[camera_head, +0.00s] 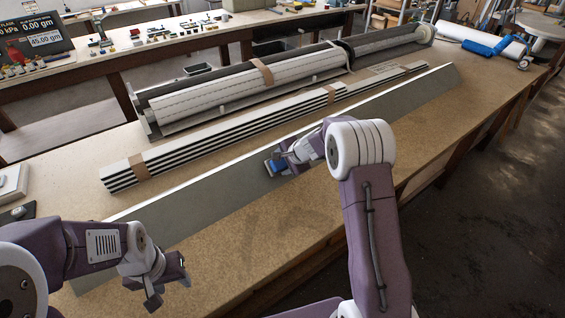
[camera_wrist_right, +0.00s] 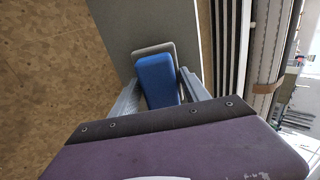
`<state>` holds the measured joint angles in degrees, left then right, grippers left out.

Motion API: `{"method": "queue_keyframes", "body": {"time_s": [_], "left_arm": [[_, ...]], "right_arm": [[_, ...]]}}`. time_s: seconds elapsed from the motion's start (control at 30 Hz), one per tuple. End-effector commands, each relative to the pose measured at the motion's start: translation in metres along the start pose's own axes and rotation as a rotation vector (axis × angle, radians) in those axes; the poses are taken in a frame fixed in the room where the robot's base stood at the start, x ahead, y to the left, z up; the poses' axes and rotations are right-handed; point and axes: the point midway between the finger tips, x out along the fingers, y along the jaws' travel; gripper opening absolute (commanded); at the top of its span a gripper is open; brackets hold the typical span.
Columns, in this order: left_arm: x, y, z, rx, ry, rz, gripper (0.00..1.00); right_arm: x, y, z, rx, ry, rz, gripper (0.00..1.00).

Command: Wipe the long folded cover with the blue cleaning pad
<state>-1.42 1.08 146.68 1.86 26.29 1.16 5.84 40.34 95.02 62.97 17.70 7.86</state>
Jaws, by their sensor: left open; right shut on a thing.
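The long folded cover (camera_head: 225,185) is a grey strip with a pale upper edge, lying diagonally along the table. It also shows in the right wrist view (camera_wrist_right: 120,28). The blue cleaning pad (camera_wrist_right: 156,80) has a grey base and sits between the fingers of my right gripper (camera_wrist_right: 160,92), which is shut on it. In the head view the pad (camera_head: 272,167) is at the middle of the cover's grey face; I cannot tell for certain whether it touches. My left gripper (camera_head: 168,284) is open and empty, near the cover's near left end.
Striped stacked profiles (camera_head: 230,137) bound with brown bands lie just behind the cover. A long roller housing (camera_head: 250,85) lies behind them. The wooden table (camera_head: 270,230) is bare in front of the cover.

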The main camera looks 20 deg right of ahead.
Motion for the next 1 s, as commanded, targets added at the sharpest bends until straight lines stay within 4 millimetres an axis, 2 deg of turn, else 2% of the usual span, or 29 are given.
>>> {"method": "queue_keyframes", "body": {"time_s": [0.87,1.0], "left_arm": [[0.003,0.000,0.000,0.000,0.000,0.000,0.48],[0.001,0.000,0.000,0.000,0.000,0.000,0.48]], "right_arm": [[0.016,0.000,0.000,0.000,0.000,0.000,0.16],[0.015,-0.001,-0.007,0.001,0.001,0.000,0.16]]}}
